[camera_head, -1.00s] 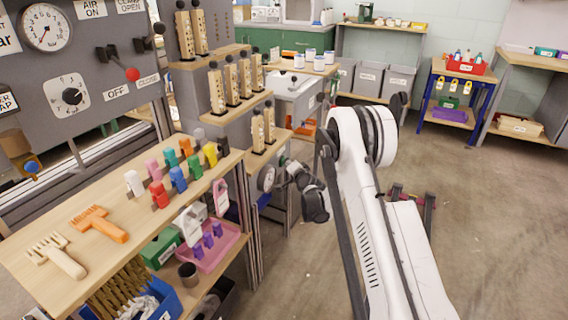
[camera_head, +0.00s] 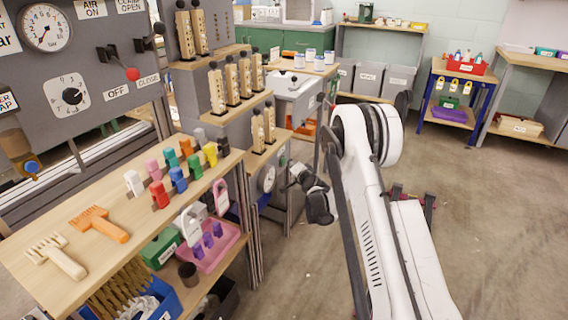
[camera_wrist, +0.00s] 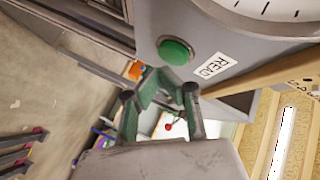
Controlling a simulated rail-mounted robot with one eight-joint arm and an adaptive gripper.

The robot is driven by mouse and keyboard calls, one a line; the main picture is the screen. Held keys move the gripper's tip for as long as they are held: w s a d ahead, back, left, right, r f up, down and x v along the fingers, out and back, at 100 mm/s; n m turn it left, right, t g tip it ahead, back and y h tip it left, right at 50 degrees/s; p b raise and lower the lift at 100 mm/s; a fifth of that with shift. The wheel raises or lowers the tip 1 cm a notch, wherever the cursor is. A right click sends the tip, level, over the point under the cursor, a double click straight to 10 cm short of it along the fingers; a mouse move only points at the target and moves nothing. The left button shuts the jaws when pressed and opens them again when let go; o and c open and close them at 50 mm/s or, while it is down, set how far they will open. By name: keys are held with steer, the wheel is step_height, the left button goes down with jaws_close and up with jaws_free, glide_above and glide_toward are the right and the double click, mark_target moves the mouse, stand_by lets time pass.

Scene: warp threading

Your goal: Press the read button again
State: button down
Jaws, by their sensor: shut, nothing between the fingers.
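The read button (camera_wrist: 175,51) is a round green button on a grey housing in the wrist view, beside a white label marked READ (camera_wrist: 213,66). My gripper (camera_wrist: 160,76) is shut and empty, its fingertips just below the button in the picture. The button's face shows uncovered, and a small gap appears between it and the tips; depth is hard to judge. In the head view my gripper (camera_head: 296,168) is small and dark, just right of the white dial gauge (camera_head: 268,178). The button is too small to make out clearly there.
The gauge stands by a stepped rack with wooden bobbins (camera_head: 257,130). The near shelf (camera_head: 95,285) holds combs and coloured clips to the left. A wooden ledge (camera_wrist: 262,74) runs close right of the label. Open floor (camera_head: 480,210) lies to the right.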

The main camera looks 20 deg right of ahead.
steer(key=shift+s+d, duration=1.65)
steer(key=shift+d, duration=0.25)
steer(key=s+a+r+n+g, duration=0.1)
steer(key=s+a+r+n, duration=0.1)
steer(key=s+a+r, duration=0.5)
steer(key=s+a+r+n+g+y, duration=0.1)
steer(key=s+r+n+g, duration=0.1)
steer(key=s+r, duration=0.6)
steer(key=s+a+r+n+g, duration=0.15)
steer(key=s+a+r, duration=0.25)
steer(key=r, duration=0.7)
steer(key=s+a+r+n+g, duration=0.2)
steer(key=s+r+n, duration=0.1)
steer(key=s, duration=1.5)
steer(key=s+d+f+n+g+h, duration=0.1)
steer(key=s+f, duration=0.1)
steer(key=s, duration=0.7)
steer(key=s+f+n+g+h, duration=0.1)
steer(key=s+f, duration=0.1)
steer(key=s, duration=0.7)
step_height(320, 180, up, 18)
steer(key=p, duration=1.8)
